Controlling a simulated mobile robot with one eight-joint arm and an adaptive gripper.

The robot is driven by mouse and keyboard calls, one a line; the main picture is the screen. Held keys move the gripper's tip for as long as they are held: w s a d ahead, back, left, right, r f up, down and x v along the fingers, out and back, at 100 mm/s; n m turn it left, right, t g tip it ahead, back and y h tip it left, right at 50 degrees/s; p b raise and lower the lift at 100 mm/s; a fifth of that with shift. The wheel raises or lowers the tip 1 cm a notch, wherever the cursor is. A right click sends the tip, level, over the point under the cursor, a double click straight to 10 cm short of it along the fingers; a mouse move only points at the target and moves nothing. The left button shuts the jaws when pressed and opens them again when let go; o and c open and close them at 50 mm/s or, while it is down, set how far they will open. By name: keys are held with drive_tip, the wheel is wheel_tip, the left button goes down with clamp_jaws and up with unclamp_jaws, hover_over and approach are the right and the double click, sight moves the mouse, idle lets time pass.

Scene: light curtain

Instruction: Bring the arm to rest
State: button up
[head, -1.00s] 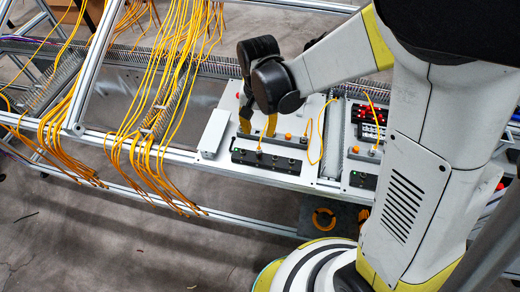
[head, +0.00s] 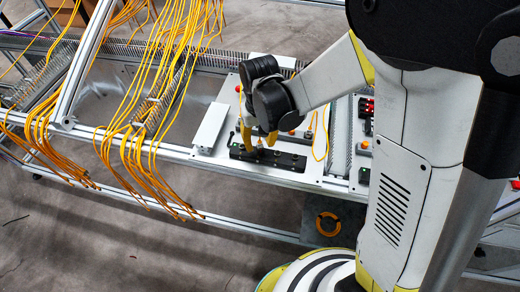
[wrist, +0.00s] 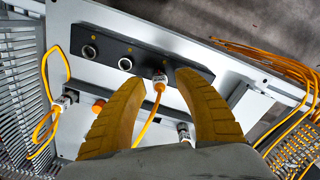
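My gripper (head: 258,139) is above the white panel (head: 222,155) of the bench, just behind the long black socket block (head: 292,161). In the wrist view, the two yellow fingers of my gripper (wrist: 160,84) are spread with a clear gap. A yellow cable (wrist: 149,118) shows between them, its metal connector (wrist: 160,80) in the black block (wrist: 108,48). The fingers do not appear closed on it; whether either one touches it, I cannot tell. Two bare round sockets show left of the connector.
Yellow cable bundles (head: 150,130) hang over the aluminium frame to the left. More connectors (wrist: 65,101) with orange caps stand on the panel near the fingers. A box with red lights (head: 367,106) is partly hidden behind my arm. An orange ring (head: 328,224) lies below the bench.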

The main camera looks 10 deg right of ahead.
drive_tip(key=shift+f, duration=0.1)
clamp_jaws()
drive_tip(key=shift+f, duration=0.1)
idle(0.6)
drive_tip(key=m+b, duration=0.1)
drive_tip(key=m, duration=0.5)
drive_tip(key=shift+f+m+b, duration=0.1)
drive_tip(key=shift+m+b, duration=0.2)
drive_tip(key=shift+m, duration=0.1)
drive_tip(key=m, duration=0.5)
drive_tip(key=shift+m, duration=0.3)
drive_tip(key=shift+o, duration=0.2)
unclamp_jaws()
